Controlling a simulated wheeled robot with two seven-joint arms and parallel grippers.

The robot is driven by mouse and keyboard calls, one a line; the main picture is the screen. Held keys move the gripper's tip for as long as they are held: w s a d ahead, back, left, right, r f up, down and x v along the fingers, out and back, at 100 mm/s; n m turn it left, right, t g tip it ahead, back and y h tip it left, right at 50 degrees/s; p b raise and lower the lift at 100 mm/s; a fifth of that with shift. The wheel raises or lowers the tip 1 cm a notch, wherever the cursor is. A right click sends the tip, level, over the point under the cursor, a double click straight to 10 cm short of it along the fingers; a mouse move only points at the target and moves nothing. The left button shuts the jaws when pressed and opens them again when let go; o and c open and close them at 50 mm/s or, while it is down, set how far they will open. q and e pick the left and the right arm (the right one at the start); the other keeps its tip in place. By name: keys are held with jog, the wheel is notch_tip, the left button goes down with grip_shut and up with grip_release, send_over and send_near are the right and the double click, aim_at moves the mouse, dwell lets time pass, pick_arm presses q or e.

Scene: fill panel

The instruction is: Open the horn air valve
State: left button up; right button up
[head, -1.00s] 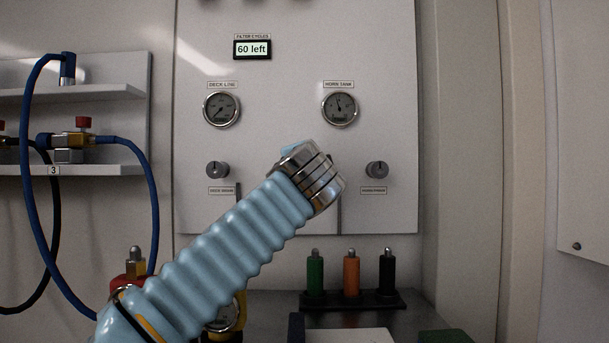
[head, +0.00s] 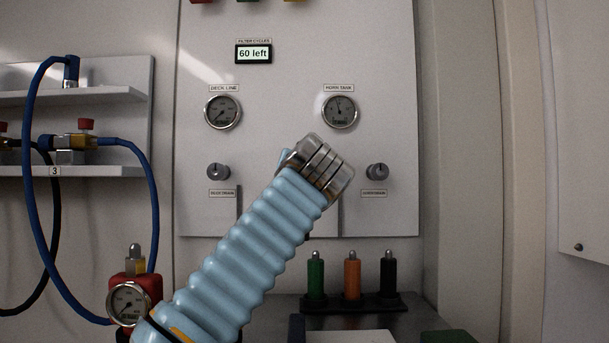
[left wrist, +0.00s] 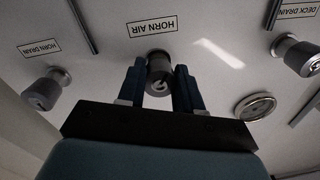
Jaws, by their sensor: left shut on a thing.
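The HORN AIR valve (left wrist: 158,72) is a dark round knob under its label (left wrist: 152,27) in the left wrist view. My left gripper (left wrist: 160,82) has one dark blue finger on each side of this knob and is shut on it. In the head view my left arm rises from the bottom and hides the gripper and the horn air valve. My right gripper is not in view.
The horn drain knob (head: 377,171) and a deck drain knob (head: 218,172) flank my arm on the panel. The HORN TANK gauge (head: 340,110) is above right. A rack (head: 352,302) holds green, orange and black bottles. Blue hoses (head: 153,200) hang at left.

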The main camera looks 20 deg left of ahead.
pick_arm(q)
jog(key=shift+w+d+f+n, duration=0.1)
jog(key=shift+f+n, duration=0.05)
jog(key=shift+n, duration=1.45)
jog(key=o, duration=1)
jog(key=shift+o, duration=0.2)
jog(key=b+v, duration=0.5)
jog(key=v, duration=0.8)
jog(key=shift+s+r, duration=0.25)
jog(key=shift+s, duration=0.15)
jog(key=shift+d, duration=0.1)
